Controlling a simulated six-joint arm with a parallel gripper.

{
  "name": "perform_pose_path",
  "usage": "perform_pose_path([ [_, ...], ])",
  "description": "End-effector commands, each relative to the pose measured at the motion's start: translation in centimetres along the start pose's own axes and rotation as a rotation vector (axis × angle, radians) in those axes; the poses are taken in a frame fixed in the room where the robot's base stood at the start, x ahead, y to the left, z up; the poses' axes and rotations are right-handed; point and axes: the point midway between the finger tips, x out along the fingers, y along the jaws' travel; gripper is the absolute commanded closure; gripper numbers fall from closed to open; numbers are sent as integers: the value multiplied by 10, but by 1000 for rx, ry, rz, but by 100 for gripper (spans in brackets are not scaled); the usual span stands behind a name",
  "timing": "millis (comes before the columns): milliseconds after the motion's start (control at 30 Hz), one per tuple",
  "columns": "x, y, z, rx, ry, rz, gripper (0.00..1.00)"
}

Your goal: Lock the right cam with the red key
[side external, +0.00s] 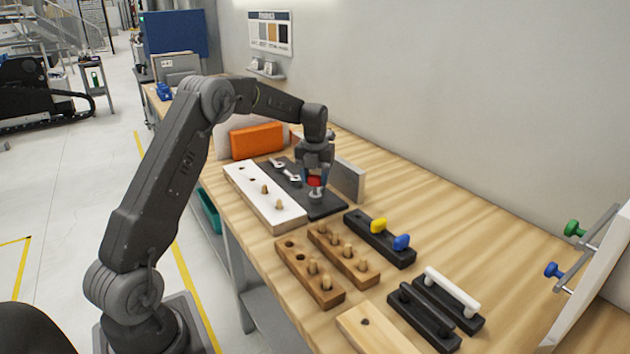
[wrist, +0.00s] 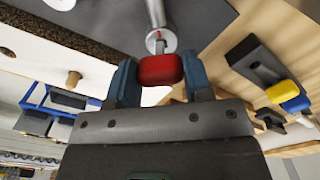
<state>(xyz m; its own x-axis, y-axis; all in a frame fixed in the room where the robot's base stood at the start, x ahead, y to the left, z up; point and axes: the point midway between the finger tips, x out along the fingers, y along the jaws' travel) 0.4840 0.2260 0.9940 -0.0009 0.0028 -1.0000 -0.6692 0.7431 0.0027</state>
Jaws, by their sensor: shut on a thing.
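My gripper (side external: 315,172) is shut on the red key, whose handle (wrist: 160,70) sits between the two blue fingers in the wrist view. In the side view the red key (side external: 314,182) is low over the right part of the dark panel (side external: 322,209). A round silver fitting (wrist: 161,41) with a red mark lies just beyond the red handle. A silver piece (side external: 316,194) shows right under the key in the side view. I cannot tell how deep the key's tip sits. Other silver fittings (side external: 278,164) lie farther left on the dark panel.
A white panel with dowels (side external: 262,196) lies beside the dark panel. A grey block (side external: 347,179) stands close behind my gripper. A black holder (side external: 372,243) carries yellow and blue keys. Wooden dowel blocks (side external: 343,254) and black-based handles (side external: 424,317) are nearer. The bench at back right is clear.

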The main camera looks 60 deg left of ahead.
Motion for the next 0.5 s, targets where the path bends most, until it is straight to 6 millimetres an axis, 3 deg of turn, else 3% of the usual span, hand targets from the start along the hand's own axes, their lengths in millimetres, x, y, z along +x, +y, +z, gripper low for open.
perform_pose_path([
  [500, -20, -1, 0, 0, 1, -2, 77],
])
